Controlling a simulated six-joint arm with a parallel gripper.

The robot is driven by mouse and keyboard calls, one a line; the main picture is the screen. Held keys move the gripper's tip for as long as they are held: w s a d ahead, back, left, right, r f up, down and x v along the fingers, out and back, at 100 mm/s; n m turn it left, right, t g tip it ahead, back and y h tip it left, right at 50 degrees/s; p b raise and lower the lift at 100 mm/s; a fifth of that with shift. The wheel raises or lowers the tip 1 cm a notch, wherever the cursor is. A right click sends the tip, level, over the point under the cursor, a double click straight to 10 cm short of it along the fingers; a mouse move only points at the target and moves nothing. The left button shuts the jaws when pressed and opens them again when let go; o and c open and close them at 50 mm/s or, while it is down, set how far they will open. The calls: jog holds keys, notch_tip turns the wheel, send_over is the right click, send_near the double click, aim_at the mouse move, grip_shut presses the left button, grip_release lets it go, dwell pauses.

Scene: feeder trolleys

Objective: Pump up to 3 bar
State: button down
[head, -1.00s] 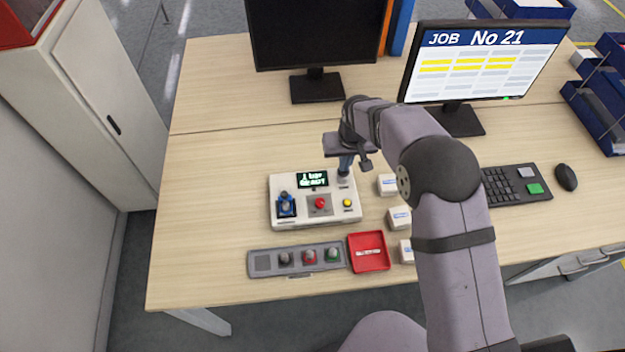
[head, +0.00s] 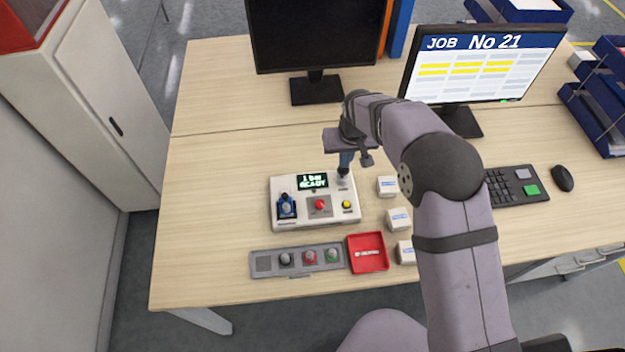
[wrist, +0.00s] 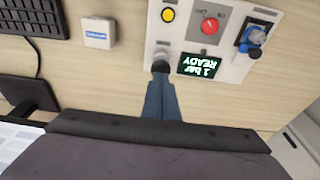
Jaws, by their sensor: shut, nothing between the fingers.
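A white control box (head: 333,218) sits on the desk in the head view. Its small dark display (head: 311,181) reads "1 bar READY", also legible upside down in the wrist view (wrist: 199,66). The box carries a blue toggle part (head: 286,207), a red knob (head: 320,204), a yellow button (head: 347,204) and a grey round knob (head: 343,173) at its far right corner. My gripper (head: 345,166) is shut and empty, pointing down at that grey knob. In the wrist view its fingertips (wrist: 161,76) overlap the knob; I cannot tell whether they touch it.
A grey panel (head: 264,264) with several knobs and a red tray (head: 367,240) lie in front of the box. Several small white boxes (head: 387,186) stand to its right. Monitors (head: 311,35) stand behind, with a keyboard (head: 518,185) at right. The desk's left side is clear.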

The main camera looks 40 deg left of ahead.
jog(key=shift+f, duration=0.1)
jog(key=shift+f+b, duration=0.9)
jog(key=shift+f, duration=0.4)
jog(key=shift+r, duration=0.1)
jog(key=shift+r+p, duration=0.9)
jog(key=shift+r, duration=0.4)
jog(key=shift+f, duration=0.1)
jog(key=shift+f+b, duration=1.05)
jog(key=shift+f, duration=0.35)
jog(key=shift+r+p, duration=1)
jog(key=shift+r, duration=0.5)
